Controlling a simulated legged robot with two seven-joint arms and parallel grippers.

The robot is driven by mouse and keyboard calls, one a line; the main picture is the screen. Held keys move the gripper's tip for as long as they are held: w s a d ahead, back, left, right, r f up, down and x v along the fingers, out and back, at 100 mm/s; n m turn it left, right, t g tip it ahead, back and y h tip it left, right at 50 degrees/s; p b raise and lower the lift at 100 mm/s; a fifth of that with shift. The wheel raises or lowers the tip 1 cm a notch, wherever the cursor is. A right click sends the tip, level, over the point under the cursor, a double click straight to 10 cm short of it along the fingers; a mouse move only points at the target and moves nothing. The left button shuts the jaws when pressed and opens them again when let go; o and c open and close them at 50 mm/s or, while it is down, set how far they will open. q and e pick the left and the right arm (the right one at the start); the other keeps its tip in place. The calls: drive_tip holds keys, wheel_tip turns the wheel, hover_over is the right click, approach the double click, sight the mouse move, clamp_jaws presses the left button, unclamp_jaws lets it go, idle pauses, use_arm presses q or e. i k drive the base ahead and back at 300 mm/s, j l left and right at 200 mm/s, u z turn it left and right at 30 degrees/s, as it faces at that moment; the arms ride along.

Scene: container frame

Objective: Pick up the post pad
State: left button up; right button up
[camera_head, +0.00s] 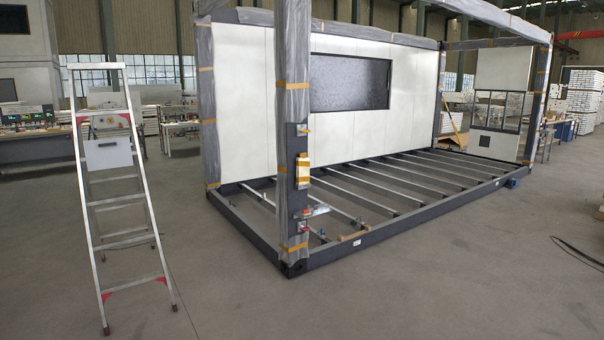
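The near corner post (293,110) of the container frame is wrapped in clear film with yellow tape bands. A yellow-tan block (303,170) sits against the post at about mid-height and looks like the post pad, though I cannot be sure. Below it, a small grey and red item (316,210) sticks out to the right of the post. Neither of my grippers is in view.
A stepladder (118,200) stands open at the left. The dark base frame (390,233) has several cross beams, with a small wooden block (353,236) on its near edge. The concrete floor (230,285) between ladder and post is clear. A cable (580,252) lies at the right.

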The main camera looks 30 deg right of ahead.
sight(303, 162)
drive_tip(key=i+l+z, duration=0.3)
drive_tip(key=i, duration=0.85)
drive_tip(key=i+z, duration=0.3)
drive_tip(key=i, duration=3.55)
